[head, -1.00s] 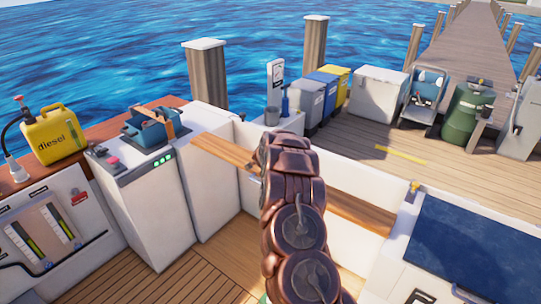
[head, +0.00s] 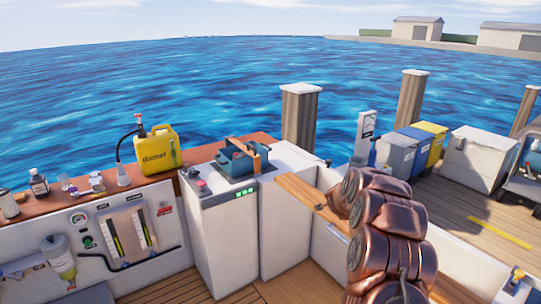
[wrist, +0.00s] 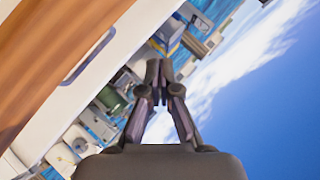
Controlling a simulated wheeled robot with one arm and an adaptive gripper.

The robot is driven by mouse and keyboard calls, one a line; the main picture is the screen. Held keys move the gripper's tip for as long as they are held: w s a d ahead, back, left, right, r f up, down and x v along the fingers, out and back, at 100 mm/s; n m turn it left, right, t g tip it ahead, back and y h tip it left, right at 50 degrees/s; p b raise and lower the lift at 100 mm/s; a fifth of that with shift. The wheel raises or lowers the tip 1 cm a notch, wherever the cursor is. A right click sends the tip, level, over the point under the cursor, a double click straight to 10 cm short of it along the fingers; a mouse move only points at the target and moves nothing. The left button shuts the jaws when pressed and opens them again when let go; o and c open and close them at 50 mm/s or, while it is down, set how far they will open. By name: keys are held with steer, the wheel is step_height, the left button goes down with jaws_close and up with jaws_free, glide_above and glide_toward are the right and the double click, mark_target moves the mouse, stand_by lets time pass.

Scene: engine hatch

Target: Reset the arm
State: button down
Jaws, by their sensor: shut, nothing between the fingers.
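My arm (head: 385,235) shows in the head view as a folded stack of copper-coloured links at the right of centre, in front of the wooden plank. My gripper (wrist: 158,68) shows in the wrist view with its dark fingers together and nothing between them. It is tilted toward open sky and the dock, apart from any object. In the head view the gripper itself is hidden or cannot be made out.
A white cabinet (head: 218,243) carries a blue tool tray (head: 240,158). A yellow diesel can (head: 158,148) and small bottles stand on the wooden ledge to the left. A wooden plank (head: 300,190) lies beside my arm. Bins (head: 395,153) stand on the dock.

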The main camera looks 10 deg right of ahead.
steer(key=s+a+r+n+y, duration=0.1)
steer(key=a+r+n+y, duration=0.2)
steer(key=a, duration=0.5)
steer(key=s+a+r+n+y, duration=0.2)
steer(key=a+r+y, duration=0.15)
steer(key=a, duration=0.45)
steer(key=s+a+r+n+g+y, duration=0.35)
steer(key=s+a+n, duration=0.25)
steer(key=s+a, duration=0.95)
steer(key=s+d+n+g+h, duration=0.1)
steer(key=s+n+g+h, duration=0.2)
steer(key=s, duration=3.8)
steer(key=n+g, duration=0.3)
steer(key=g, duration=0.2)
steer(key=shift+s+f+n, duration=0.15)
steer(key=shift+f+n, duration=0.1)
steer(key=shift+n, duration=0.15)
steer(key=shift+d+g, duration=0.1)
steer(key=shift+g, duration=0.15)
